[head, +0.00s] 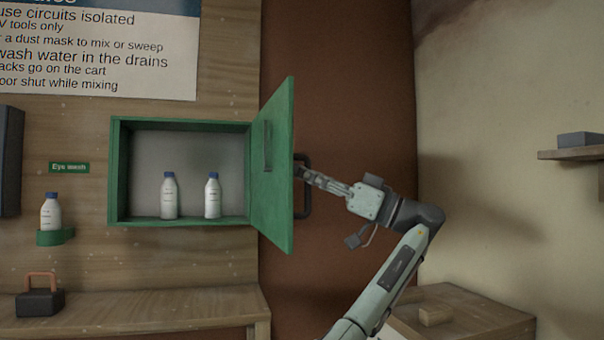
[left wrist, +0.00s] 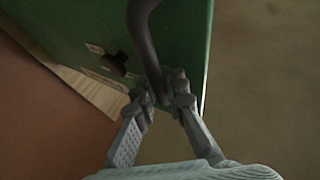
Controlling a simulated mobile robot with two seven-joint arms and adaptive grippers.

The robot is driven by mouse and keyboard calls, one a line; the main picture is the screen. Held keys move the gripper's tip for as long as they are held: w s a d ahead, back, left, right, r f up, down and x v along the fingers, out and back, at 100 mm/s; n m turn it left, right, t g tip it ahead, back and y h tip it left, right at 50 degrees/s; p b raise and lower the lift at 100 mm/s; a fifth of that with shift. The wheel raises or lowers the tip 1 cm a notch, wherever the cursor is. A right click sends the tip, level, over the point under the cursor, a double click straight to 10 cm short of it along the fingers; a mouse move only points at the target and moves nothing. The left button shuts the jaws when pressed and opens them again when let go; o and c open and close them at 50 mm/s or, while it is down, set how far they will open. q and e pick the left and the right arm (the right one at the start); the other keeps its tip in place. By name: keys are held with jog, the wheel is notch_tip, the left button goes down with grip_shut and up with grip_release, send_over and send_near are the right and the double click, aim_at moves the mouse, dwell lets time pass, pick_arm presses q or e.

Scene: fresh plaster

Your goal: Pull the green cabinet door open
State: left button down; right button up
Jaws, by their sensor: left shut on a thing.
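The green cabinet door (head: 274,190) stands wide open, swung out from the right side of the green cabinet (head: 115,175). Its dark bar handle (head: 304,208) is on the door's outer face. My left gripper (head: 301,171) is at the handle, with its arm reaching in from the lower right. In the left wrist view, the fingers (left wrist: 163,93) are closed around the dark handle (left wrist: 146,40), close to the green door face (left wrist: 185,35). My right gripper is not in view.
Two white bottles with blue caps (head: 169,196) (head: 212,196) stand inside the cabinet. Another bottle (head: 51,211) sits in a green holder at the left. A wooden bench (head: 150,304) runs below. A shelf (head: 575,154) juts from the right wall.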

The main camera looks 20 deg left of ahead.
pick_arm(q)
jog(key=shift+d+f, duration=0.2)
jog(key=shift+f, duration=0.1)
jog(key=c, duration=1.9)
grip_release()
jog(key=shift+r, duration=0.1)
jog(key=shift+o, duration=0.2)
jog(key=shift+d, duration=0.2)
jog(key=shift+a+r, duration=0.1)
jog(key=shift+a, duration=0.1)
jog(key=shift+d, duration=0.1)
jog(key=v, duration=0.7)
jog(key=shift+d, duration=0.25)
